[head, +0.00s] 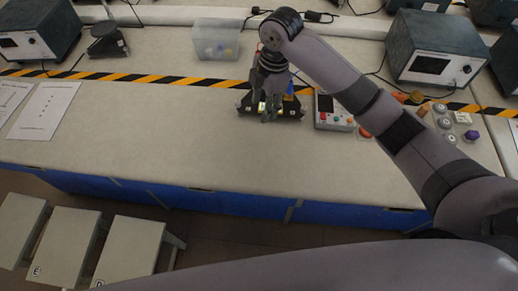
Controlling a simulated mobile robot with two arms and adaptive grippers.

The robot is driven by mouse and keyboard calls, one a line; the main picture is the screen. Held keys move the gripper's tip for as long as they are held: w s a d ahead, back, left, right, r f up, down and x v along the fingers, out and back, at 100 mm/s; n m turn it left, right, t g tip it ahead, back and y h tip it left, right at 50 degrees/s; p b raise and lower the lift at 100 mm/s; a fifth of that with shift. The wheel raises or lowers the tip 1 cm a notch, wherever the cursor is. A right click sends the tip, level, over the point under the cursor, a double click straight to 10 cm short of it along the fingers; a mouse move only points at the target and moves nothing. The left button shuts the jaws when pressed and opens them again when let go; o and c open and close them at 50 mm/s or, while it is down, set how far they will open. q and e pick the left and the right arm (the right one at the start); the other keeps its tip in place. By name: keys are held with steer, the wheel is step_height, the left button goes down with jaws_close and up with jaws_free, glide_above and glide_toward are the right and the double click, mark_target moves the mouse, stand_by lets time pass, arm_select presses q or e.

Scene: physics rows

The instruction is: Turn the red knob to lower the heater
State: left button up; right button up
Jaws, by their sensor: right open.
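My right gripper (268,113) points down over a small dark device (293,107) near the striped tape, with its fingers apart. The device has yellowish parts and something blue at its back; my gripper hides much of it. I cannot tell whether the fingers touch it. No red knob shows clearly on it. A grey control box (334,121) with a dark display and small coloured buttons, one of them red, stands just right. A red round part (364,132) shows beside my right arm, partly hidden by it. My left gripper is not in view.
A clear bin (216,40) with small items stands behind the tape. Dark instrument boxes (436,52) stand at the back right and back left. Knobs and small parts (446,123) lie right of my arm. Papers (44,110) lie at left. The table front is clear.

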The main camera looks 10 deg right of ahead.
steer(key=s+a+f+m+t+y, duration=0.1)
steer(key=s+a+f+m, duration=0.1)
steer(key=s+f+m, duration=0.3)
steer(key=shift+s+a+f+m+y, duration=0.35)
steer(key=shift+s+f, duration=0.85)
steer(key=shift+s, duration=0.55)
steer(key=shift+s, duration=0.1)
